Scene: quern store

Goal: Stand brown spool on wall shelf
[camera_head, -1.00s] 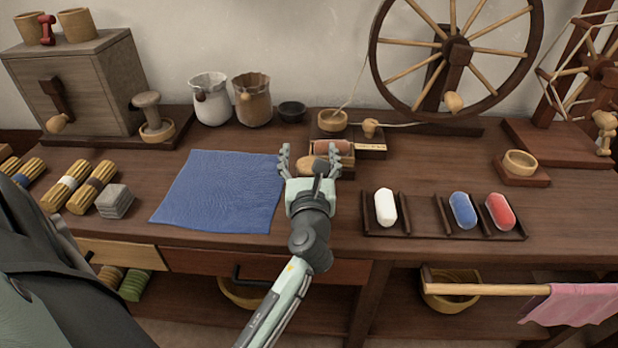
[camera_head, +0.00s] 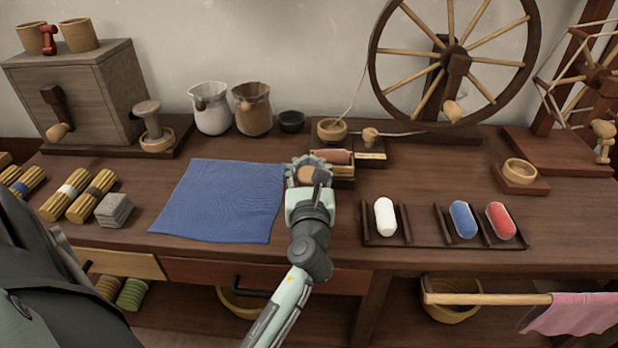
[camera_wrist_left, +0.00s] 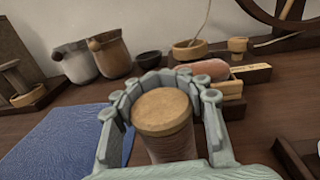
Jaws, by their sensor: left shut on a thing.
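My left gripper (camera_head: 309,163) is shut on the brown spool (camera_head: 312,175), just right of the blue cloth. In the left wrist view the fingers (camera_wrist_left: 166,80) wrap around the spool (camera_wrist_left: 163,112). It has a round, flat tan wooden end facing up and a brownish body, and looks roughly upright. Its lower end is hidden, so I cannot tell whether it touches the table. No wall shelf shows in either view. My right gripper is not in view.
A small wooden box (camera_head: 343,170) holding a reddish-brown roll is close behind the gripper. A tray (camera_head: 420,236) with white, blue and red rolls lies to the right. The blue cloth (camera_head: 215,200) lies left. A spinning wheel (camera_head: 456,62) and jugs (camera_head: 253,108) stand behind.

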